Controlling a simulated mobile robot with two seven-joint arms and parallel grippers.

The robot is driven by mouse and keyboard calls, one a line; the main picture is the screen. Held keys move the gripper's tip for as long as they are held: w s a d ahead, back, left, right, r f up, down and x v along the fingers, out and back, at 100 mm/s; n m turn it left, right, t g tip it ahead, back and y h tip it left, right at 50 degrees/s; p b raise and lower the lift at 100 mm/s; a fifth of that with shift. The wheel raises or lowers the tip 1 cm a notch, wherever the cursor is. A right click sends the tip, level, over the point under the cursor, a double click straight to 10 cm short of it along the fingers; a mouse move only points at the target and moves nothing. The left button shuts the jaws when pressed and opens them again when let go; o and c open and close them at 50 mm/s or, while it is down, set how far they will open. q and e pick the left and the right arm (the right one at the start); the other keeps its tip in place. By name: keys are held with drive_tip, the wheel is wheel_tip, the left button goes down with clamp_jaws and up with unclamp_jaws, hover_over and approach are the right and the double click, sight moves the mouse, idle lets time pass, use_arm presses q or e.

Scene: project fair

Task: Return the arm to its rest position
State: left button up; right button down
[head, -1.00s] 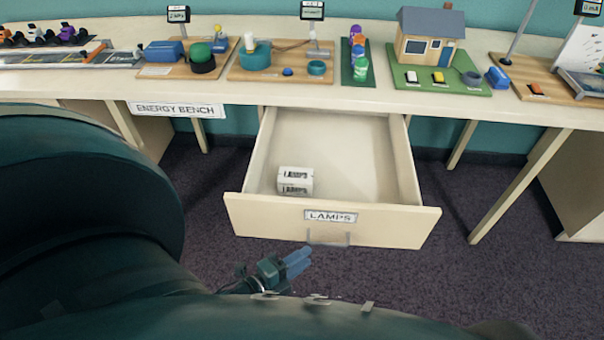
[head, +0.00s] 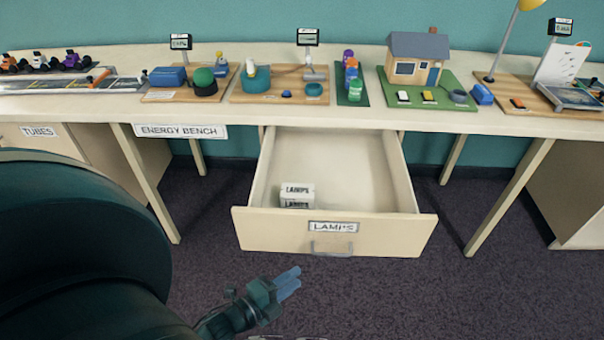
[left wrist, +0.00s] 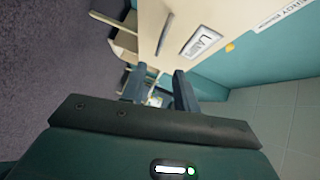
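My left gripper (head: 287,282) is low in front of the open lamps drawer (head: 334,231), below its handle and apart from it. In the left wrist view, the two dark fingers of the left gripper (left wrist: 160,88) stand apart with nothing held between them. The drawer front with its "LAMPS" label (left wrist: 202,41) lies beyond the fingers there. My left arm (head: 75,235) fills the lower left of the head view.
The drawer, pulled out below the bench (head: 352,113), holds a white lamps box (head: 297,196) at its left side. Models, including a house (head: 420,60), stand on the bench top. A bench leg (head: 508,200) is at the right. Dark carpet (head: 400,295) is clear.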

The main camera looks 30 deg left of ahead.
use_arm(q)
drive_tip(key=s+d+r+n+g+y, duration=0.4)
drive_tip(key=s+r+n+g, duration=0.7)
drive_tip(key=n, duration=0.6)
drive_tip(key=w+d+f+t+h, duration=0.3)
drive_tip(key=w+d+f+t, duration=0.1)
drive_tip(key=w+d+t, duration=0.1)
drive_tip(key=shift+w+d+f+m+t+p, duration=0.3)
drive_tip(key=shift+w+d+m+t+p, duration=0.15)
drive_tip(key=shift+w, duration=0.45)
